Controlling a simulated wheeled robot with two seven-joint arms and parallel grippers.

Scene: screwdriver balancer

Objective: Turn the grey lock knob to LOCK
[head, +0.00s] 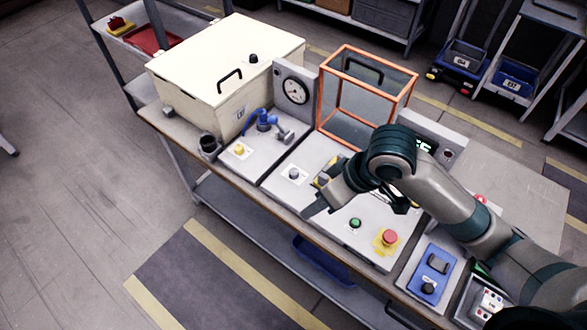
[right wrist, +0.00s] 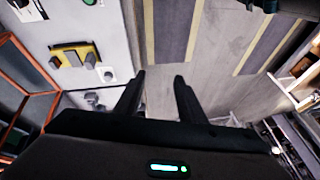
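The grey knob (head: 293,173) sits on a white label plate on the sloped panel, left of my right gripper. What seems to be the same knob (right wrist: 107,75) shows in the right wrist view, to the left of the fingertips. Its lettering is too small to read. My right gripper (head: 314,208) hangs over the front part of the panel, apart from the knob. In the right wrist view (right wrist: 157,78) its two fingers stand apart with nothing between them. My left gripper is not in view.
A yellow-black part (right wrist: 75,53) sits beside the knob. A green button (head: 355,222) and a red stop button (head: 389,237) lie to the right. Left are a yellow knob (head: 239,149) and blue valve (head: 262,119). An orange-framed guard (head: 319,95) stands behind.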

